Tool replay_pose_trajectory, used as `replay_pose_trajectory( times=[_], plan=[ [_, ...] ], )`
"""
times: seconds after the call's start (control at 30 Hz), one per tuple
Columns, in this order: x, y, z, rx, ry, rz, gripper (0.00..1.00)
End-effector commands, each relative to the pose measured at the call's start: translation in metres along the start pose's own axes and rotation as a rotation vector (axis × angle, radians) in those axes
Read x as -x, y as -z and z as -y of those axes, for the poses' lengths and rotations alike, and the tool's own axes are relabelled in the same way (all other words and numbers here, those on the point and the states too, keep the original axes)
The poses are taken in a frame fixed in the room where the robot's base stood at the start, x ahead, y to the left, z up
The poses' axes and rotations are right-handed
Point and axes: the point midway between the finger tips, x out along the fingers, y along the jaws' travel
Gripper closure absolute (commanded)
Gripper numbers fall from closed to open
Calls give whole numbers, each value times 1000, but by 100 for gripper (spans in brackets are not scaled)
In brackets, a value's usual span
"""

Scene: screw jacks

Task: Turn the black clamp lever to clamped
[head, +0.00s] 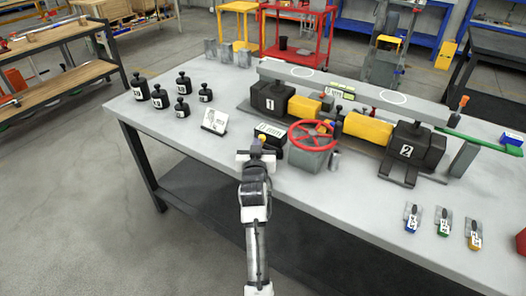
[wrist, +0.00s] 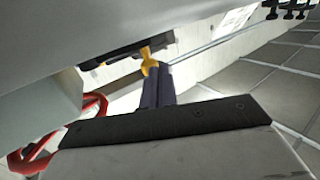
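My gripper (head: 257,150) reaches over the near edge of the grey table, just left of a small black box with a white label (head: 271,130). In the wrist view its two dark fingers (wrist: 157,84) lie side by side with no clear gap, and look shut. A yellow piece (wrist: 148,60) shows at their tips; I cannot tell whether it belongs to the fingers. A dark part (wrist: 112,52) lies beyond it. I cannot clearly single out the black clamp lever; my gripper may hide part of it. The red handwheel (head: 314,135) stands right of the black box.
The table (head: 340,199) holds black block 1 (head: 270,98) and block 2 (head: 415,147) under a long grey beam (head: 350,92). Black weights (head: 159,98) and a sign (head: 215,120) stand left. Coloured tags (head: 443,225) lie at right. The front middle is clear.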

Motion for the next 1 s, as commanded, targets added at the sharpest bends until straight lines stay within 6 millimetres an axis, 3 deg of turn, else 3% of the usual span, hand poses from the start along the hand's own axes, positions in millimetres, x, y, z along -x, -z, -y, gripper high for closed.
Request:
replay_pose_trajectory(
  times=[1.0],
  plan=[
    [-8,1,0,0,1,-1,100]
  ],
)
